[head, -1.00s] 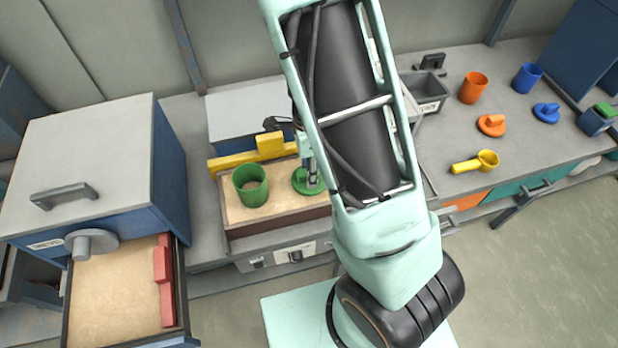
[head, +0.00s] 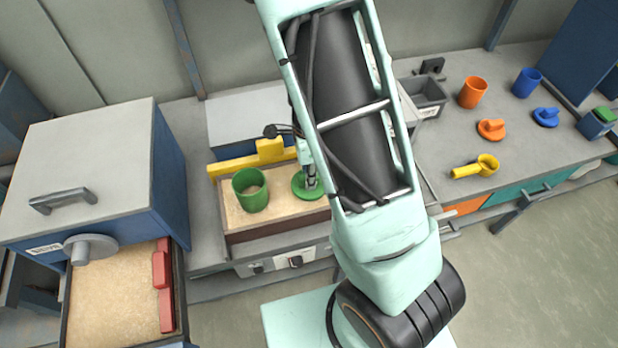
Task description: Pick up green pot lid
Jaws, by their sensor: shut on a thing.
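The green pot lid (head: 301,189) is a round green disc over the right part of the sand-coloured tray (head: 228,238). My gripper (head: 311,183) comes down onto the lid from above and is shut on it. The lid's knob is mostly hidden by the gripper, and my arm covers the area to the right. I cannot tell whether the lid touches the surface beneath it. The green pot (head: 250,190) stands upright and uncovered to the left of the lid, with sandy stuff inside.
A yellow block wall (head: 235,163) runs behind the pot. An open drawer with red blocks (head: 163,285) is at the lower left. On the right counter are orange (head: 473,92) and blue (head: 527,82) pots, their lids, and a yellow ladle (head: 476,167).

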